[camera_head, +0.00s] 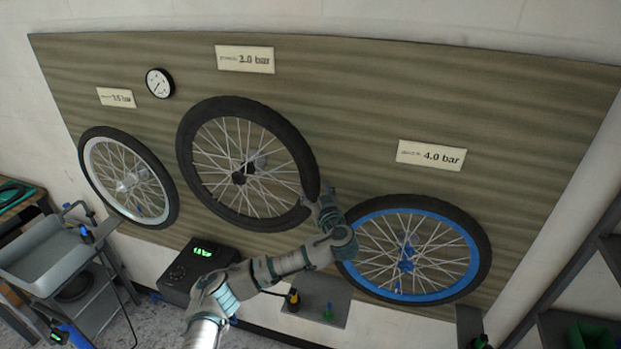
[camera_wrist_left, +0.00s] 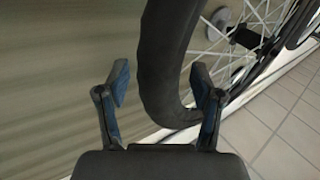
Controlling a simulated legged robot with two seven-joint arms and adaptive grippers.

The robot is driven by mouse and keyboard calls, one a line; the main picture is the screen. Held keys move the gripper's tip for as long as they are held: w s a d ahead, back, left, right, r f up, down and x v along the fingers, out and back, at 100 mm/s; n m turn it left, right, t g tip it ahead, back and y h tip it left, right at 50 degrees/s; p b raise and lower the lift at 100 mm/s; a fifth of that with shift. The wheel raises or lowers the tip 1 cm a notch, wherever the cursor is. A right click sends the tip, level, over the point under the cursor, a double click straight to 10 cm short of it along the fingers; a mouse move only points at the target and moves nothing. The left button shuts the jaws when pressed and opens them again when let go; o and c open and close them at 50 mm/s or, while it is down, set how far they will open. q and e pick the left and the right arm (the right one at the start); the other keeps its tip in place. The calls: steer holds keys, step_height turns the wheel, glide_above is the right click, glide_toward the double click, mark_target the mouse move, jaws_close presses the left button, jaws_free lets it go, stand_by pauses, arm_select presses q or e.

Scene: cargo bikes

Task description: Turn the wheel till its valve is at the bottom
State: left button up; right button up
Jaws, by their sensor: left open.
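Three wheels hang on a wooden board: a silver-rimmed wheel (camera_head: 88,152) at left, a larger black wheel (camera_head: 188,160) in the middle and a blue-rimmed wheel (camera_head: 478,225) at right. My left gripper (camera_head: 322,205) is at the right edge of the middle wheel. In the left wrist view the gripper (camera_wrist_left: 160,85) is open, with one finger on each side of the black tyre (camera_wrist_left: 165,45); gaps show beside the tyre. I cannot make out the middle wheel's valve. My right gripper is not in view.
Pressure signs (camera_head: 245,59) and a round gauge (camera_head: 160,83) are on the board (camera_head: 350,110). A black box with a green display (camera_head: 195,268) and a small shelf (camera_head: 335,300) sit below. A grey tray (camera_head: 45,262) stands at left; dark shelving (camera_head: 590,245) is at right.

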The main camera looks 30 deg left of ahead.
mark_target(315, 187)
arm_select(q)
steer(key=x, duration=0.3)
steer(key=shift+w+d+r+p, duration=0.1)
steer(key=shift+w+d+p, duration=0.1)
steer(key=shift+p, duration=0.2)
steer(key=shift+w+a, duration=0.15)
steer(key=shift+a, duration=0.25)
steer(key=shift+a, duration=0.1)
steer(key=shift+a, duration=0.15)
steer(key=c, duration=0.7)
jaws_close()
